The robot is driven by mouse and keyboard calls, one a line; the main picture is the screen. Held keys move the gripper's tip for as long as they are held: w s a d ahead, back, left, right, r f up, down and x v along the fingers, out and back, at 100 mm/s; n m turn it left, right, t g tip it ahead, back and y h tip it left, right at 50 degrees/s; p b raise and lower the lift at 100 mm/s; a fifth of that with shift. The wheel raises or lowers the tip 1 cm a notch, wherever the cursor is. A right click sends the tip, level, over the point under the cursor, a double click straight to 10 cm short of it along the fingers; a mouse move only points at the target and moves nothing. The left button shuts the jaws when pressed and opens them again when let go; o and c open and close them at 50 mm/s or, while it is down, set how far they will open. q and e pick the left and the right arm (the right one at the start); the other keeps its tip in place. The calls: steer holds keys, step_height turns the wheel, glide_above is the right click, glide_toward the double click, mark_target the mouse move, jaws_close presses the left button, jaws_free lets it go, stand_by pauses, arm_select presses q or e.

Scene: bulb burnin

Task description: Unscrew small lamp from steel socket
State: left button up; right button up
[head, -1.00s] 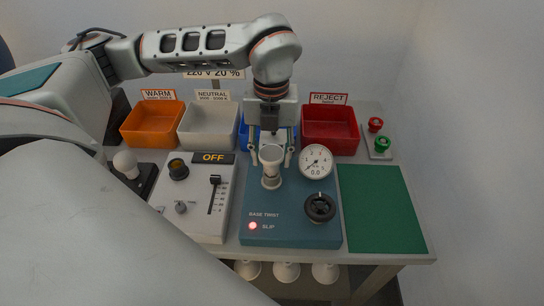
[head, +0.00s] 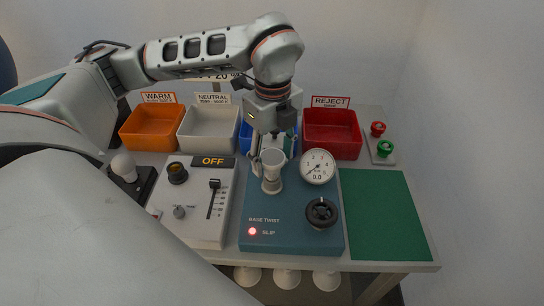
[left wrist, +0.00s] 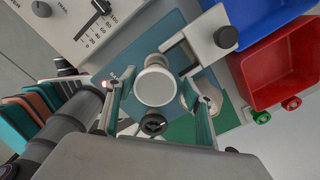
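A pale lamp with a flared, round face (head: 272,160) stands upright on the teal base-twist unit (head: 290,235) in the head view. In the left wrist view its white face (left wrist: 155,87) points up at the camera. My left gripper (head: 273,152) points down over the lamp, with one finger on each side. In the left wrist view the fingers (left wrist: 158,92) are spread, with visible gaps beside the lamp's face. My right gripper is not in view.
A red SLIP light (head: 252,231) glows; the gauge (head: 318,167) reads 0.0. A grey control box (head: 200,230) shows OFF. A white bulb (head: 123,165) stands at left. Orange (head: 150,130), white (head: 207,130), blue and red (head: 332,135) bins line the back. A green mat (head: 382,215) is bare.

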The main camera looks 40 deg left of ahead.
arm_select(q)
steer(key=shift+s, duration=0.15)
steer(key=shift+r+m+p, duration=0.15)
steer(key=shift+m+p, duration=0.35)
steer(key=shift+m, duration=0.7)
steer(key=m+p, duration=0.1)
steer(key=m, duration=0.1)
steer(key=shift+s+d+m, duration=0.1)
steer(key=shift+m, duration=0.3)
steer(key=m+p, duration=0.1)
steer(key=m, duration=0.4)
steer(key=shift+d, duration=0.1)
steer(key=m+p, duration=0.2)
steer(key=m, duration=0.5)
steer(key=shift+s+d, duration=0.1)
steer(key=shift+s, duration=0.05)
steer(key=m, duration=0.4)
steer(key=shift+p, duration=0.4)
steer(key=shift+s+d+f+m, duration=0.1)
steer(key=shift+f+m, duration=0.1)
steer(key=shift+m, duration=0.7)
